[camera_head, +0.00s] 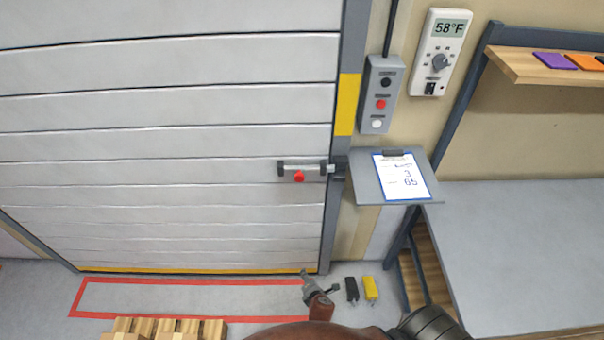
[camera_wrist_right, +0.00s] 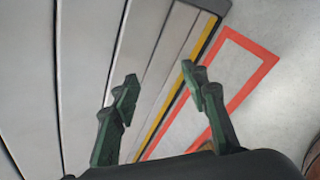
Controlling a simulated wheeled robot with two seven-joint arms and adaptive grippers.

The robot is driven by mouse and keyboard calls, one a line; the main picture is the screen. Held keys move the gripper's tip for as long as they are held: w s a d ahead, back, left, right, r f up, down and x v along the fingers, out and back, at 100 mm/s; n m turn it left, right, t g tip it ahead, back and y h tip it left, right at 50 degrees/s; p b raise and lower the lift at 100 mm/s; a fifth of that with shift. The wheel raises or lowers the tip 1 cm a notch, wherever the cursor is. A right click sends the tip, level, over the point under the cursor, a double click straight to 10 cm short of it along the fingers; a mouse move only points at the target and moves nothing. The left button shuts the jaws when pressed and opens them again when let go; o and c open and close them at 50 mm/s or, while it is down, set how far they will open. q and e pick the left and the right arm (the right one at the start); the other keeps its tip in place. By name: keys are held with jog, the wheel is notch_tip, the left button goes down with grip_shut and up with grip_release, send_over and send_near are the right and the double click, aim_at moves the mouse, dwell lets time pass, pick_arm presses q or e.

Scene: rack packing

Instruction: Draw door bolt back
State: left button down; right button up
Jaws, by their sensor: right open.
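The door bolt (camera_head: 315,166) is a grey barrel on the right edge of the white slatted door (camera_head: 160,145). Its red knob (camera_head: 299,177) sits at the lower left part of the barrel. The silver bar sticks out to the right, to the dark bracket on the door frame (camera_head: 341,165). My right gripper (camera_wrist_right: 160,88) is open and empty in the right wrist view, with the door slats and the floor behind its dark green fingers. The bolt does not show in that view. My left gripper is not in view.
A shelf with a clipboard (camera_head: 402,177) stands just right of the bolt. A button box (camera_head: 379,95) and a thermostat (camera_head: 441,52) are above it. A grey bench (camera_head: 520,250) fills the right. A wooden pallet (camera_head: 165,328) lies below the red floor outline (camera_head: 80,298).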

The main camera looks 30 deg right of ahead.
jog(key=w+r+n+t+h+p, duration=0.1)
jog(key=w+r, duration=0.2)
jog(key=r, duration=0.3)
jog(key=w+r+n+t, duration=0.1)
jog(key=w+r+n, duration=0.15)
jog(key=r, duration=0.35)
jog(key=n+t+h+p, duration=0.4)
jog(key=n+h, duration=0.1)
jog(key=n, duration=0.2)
send_near(299, 179)
jog(key=x, duration=0.4)
jog(key=shift+m, duration=0.35)
jog(key=b+x, duration=0.1)
jog(key=x, duration=0.5)
jog(key=shift+w+d, duration=0.25)
jog(key=shift+w, duration=0.1)
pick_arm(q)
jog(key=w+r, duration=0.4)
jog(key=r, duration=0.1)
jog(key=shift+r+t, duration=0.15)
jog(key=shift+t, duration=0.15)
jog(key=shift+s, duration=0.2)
pick_arm(e)
grip_shut()
